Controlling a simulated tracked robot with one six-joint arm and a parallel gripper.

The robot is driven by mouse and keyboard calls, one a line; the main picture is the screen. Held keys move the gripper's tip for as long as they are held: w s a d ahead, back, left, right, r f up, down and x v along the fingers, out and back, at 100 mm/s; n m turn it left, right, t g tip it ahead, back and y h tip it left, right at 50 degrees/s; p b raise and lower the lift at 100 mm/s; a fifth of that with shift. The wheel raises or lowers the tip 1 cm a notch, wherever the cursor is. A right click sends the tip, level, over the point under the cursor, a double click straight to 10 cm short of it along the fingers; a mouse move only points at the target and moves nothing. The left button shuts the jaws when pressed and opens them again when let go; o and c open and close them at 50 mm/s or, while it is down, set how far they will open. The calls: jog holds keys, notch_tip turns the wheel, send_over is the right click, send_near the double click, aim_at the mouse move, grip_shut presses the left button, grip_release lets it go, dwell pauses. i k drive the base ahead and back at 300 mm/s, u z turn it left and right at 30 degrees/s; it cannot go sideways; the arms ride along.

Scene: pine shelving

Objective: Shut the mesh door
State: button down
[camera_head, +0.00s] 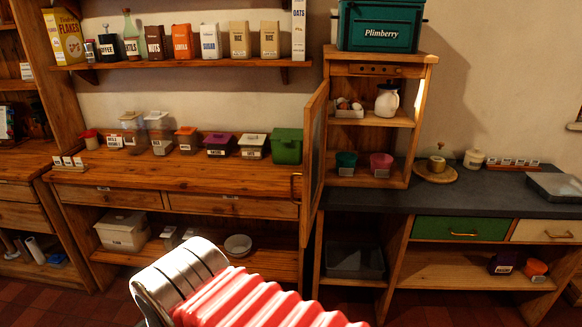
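The mesh door (315,156) stands open on the left side of a small pine cabinet (421,107). It is swung out towards me and seen nearly edge-on, so little of its mesh shows. A handle (296,187) is on its left, near edge. The cabinet's front is uncovered. Inside are a white jug (387,101), a tray of eggs (348,108), a teal pot (346,161) and a pink pot (381,163). My arm, with a red ribbed sleeve and a grey metal joint, crosses the bottom of the view. My gripper's fingers are not in view.
The cabinet stands on a dark worktop (480,195), with a green drawer (461,229) below. Left of the door, a wooden counter (160,174) holds several lidded containers and a green box (287,146). A green Plimberry bin (380,26) sits on top of the cabinet.

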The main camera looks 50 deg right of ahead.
aim_at(321, 96)
jog(key=u, duration=0.05)
jog(key=i, duration=1)
jog(key=z, duration=0.05)
